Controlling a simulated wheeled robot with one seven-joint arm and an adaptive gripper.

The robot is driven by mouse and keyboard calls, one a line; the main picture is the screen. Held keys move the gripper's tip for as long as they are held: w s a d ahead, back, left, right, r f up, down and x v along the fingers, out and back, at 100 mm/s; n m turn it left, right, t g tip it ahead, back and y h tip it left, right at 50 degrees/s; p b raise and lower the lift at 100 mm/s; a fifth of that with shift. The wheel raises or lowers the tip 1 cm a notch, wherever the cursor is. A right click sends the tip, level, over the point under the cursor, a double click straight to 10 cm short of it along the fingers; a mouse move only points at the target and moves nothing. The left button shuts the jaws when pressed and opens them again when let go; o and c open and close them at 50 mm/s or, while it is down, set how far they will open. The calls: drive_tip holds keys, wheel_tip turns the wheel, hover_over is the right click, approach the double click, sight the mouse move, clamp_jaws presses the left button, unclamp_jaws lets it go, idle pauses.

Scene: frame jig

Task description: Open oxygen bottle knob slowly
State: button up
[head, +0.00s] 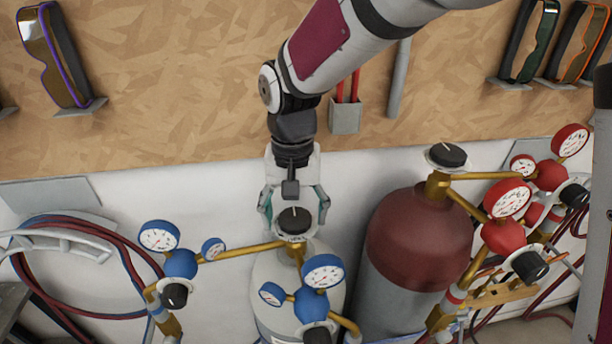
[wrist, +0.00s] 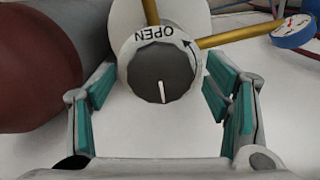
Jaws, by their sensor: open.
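The oxygen bottle knob (head: 293,221) is a dark round knob on top of the white bottle (head: 270,275) with blue gauges. In the wrist view the knob (wrist: 161,77) has a white pointer line toward the bottom of the picture. Around it is a white disc (wrist: 127,62) marked "OPEN" with an arrow, upside down in the picture. My gripper (head: 292,203) is open above the knob, pointing down. In the wrist view its teal-padded fingers (wrist: 164,100) stand left and right of the knob, with a gap on each side. No contact shows.
A maroon-topped bottle (head: 418,235) with its own black knob (head: 448,156) and red gauges (head: 507,199) stands close on the right. Blue gauges (head: 322,271) and brass pipes (head: 240,251) surround the white bottle's neck. Hoses (head: 125,262) hang at left. The wall is behind.

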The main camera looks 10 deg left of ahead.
drive_tip(key=c, duration=1.1)
drive_tip(key=shift+c, duration=0.2)
drive_tip(key=shift+w+n, duration=0.1)
drive_tip(key=shift+n, duration=2.7)
drive_tip(key=o, duration=1.1)
drive_tip(key=shift+o, duration=0.2)
